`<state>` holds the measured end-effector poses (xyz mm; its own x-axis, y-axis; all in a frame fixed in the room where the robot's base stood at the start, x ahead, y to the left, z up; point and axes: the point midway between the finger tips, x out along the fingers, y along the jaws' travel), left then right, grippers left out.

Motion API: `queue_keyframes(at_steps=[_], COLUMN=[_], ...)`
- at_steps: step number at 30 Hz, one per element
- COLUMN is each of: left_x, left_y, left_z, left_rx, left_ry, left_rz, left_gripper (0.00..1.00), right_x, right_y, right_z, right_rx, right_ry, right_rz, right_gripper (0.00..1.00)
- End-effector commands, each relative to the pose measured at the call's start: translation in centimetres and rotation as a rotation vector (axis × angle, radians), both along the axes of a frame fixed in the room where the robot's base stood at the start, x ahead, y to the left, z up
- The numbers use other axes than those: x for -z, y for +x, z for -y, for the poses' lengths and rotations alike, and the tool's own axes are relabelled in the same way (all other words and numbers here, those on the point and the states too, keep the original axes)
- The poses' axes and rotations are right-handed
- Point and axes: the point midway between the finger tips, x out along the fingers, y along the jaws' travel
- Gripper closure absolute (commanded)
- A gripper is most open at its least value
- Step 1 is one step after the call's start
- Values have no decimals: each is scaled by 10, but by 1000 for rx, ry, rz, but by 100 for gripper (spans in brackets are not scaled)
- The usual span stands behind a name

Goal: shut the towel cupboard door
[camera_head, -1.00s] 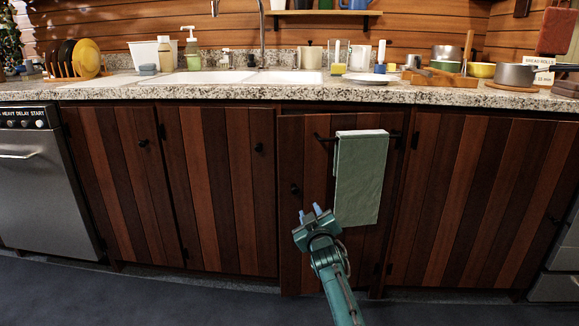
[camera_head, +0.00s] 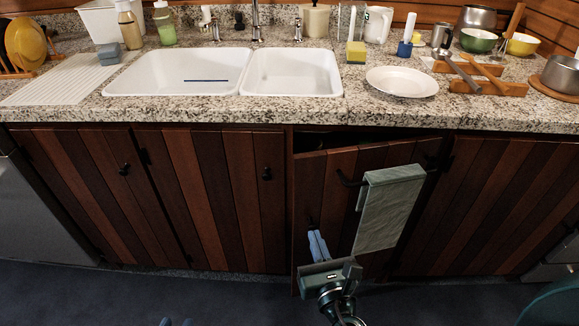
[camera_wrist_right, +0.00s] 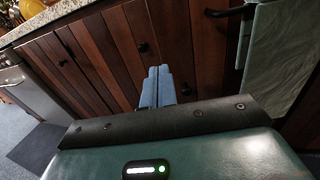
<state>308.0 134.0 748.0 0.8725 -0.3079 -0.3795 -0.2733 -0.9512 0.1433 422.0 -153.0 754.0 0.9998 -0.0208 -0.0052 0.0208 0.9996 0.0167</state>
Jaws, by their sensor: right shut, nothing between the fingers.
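The towel cupboard door (camera_head: 335,180) is dark striped wood and stands ajar, with a dark gap along its top left edge under the counter. A pale green towel (camera_head: 388,207) hangs from the dark bar (camera_head: 349,183) on its front; the towel also shows in the right wrist view (camera_wrist_right: 280,55). My right gripper (camera_head: 317,243) is shut and empty, its blue fingers pointing at the door's lower left part. I cannot tell whether they touch it. Small bluish tips of my left gripper (camera_head: 176,322) show at the bottom edge; the rest is out of frame.
Shut cupboard doors (camera_head: 215,195) stand to the left, and another wooden door (camera_head: 490,205) to the right. The granite counter (camera_head: 230,109) overhangs them and holds a double sink, a white plate (camera_head: 402,82) and bowls. The dark floor (camera_head: 120,295) in front is clear.

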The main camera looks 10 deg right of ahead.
Motion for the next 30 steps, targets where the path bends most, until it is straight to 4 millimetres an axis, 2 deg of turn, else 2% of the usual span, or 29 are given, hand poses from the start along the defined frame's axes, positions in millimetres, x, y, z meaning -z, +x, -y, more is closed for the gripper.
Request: queue_keyframes(at_steps=[2, 5, 21, 25, 30], left_x=[0, 0, 2, 2, 1], left_y=[-1, 0, 1, 1, 2], left_z=[0, 0, 3, 3, 3], left_rx=[-1, 0, 5, 6, 5], left_ry=[-2, -2, -4, -3, -4], left_rz=[-7, -10, -28, -24, -19], left_gripper=[72, 72, 72, 72, 72], right_x=[-3, -3, -2, -1, -1], right_y=[-1, 8, 114, 129, 137], right_z=[-1, -1, 1, 1, 1], right_rx=[-3, -2, -2, -3, -3], right_ry=[-20, -23, -17, -17, -17], right_rz=[3, 5, 4, 3, 2], right_gripper=[100, 100, 100, 100, 100])
